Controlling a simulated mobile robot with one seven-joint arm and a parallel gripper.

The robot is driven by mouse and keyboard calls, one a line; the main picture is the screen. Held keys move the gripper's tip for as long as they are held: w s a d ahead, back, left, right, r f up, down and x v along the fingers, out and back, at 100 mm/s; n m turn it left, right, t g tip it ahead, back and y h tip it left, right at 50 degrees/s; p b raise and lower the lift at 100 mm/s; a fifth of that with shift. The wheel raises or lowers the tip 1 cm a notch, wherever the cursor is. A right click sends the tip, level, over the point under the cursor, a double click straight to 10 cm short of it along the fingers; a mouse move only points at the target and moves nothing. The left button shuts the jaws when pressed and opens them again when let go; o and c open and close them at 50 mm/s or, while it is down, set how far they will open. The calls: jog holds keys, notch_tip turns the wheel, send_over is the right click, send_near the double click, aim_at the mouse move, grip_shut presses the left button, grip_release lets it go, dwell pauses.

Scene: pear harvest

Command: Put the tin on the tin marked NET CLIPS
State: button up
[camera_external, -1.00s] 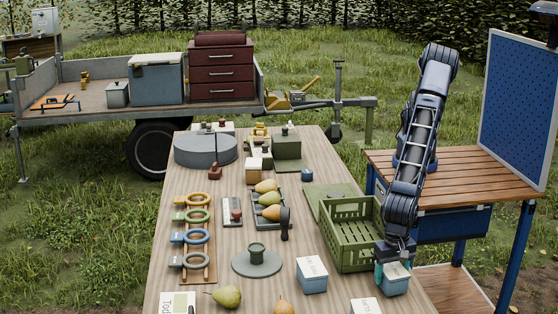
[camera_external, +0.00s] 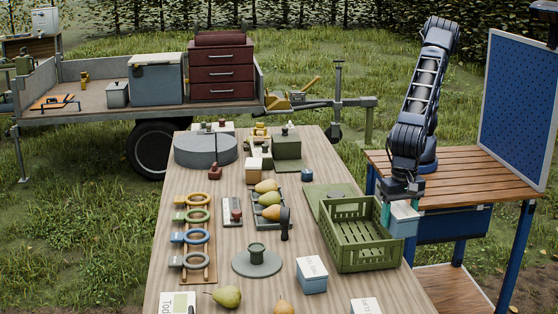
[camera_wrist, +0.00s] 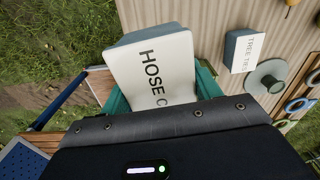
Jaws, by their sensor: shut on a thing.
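My gripper (camera_external: 401,203) is shut on a blue-grey tin (camera_external: 404,224) with a white lid, held in the air just right of the green crate. In the wrist view the held tin (camera_wrist: 153,68) reads "HOSE C", the rest hidden, between the teal fingers of my gripper (camera_wrist: 162,94). A similar tin (camera_external: 312,276) stands on the table left of and nearer than the crate; in the wrist view this tin (camera_wrist: 250,50) reads "TREE TIES". Another white-lidded tin (camera_external: 366,306) is cut off by the bottom edge, its label unreadable. I cannot make out NET CLIPS on any tin.
The green slatted crate (camera_external: 365,250) stands near the table's right edge. A grey disc with a green knob (camera_external: 257,262), pears (camera_external: 228,296) and a rack of coloured rings (camera_external: 195,237) lie to the left. A wooden workbench (camera_external: 460,178) stands right of the table.

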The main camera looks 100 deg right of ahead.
notch_tip(320, 180, up, 6)
jog(key=m, duration=0.1)
send_over(364, 303)
jog(key=s, duration=0.1)
jog(key=f, duration=1.2)
jog(key=w+f, duration=0.1)
jog(key=f, duration=0.6)
jog(key=shift+f, duration=0.1)
jog(key=o, duration=1.1)
notch_tip(364, 303, up, 12)
jog(key=shift+r, duration=0.15)
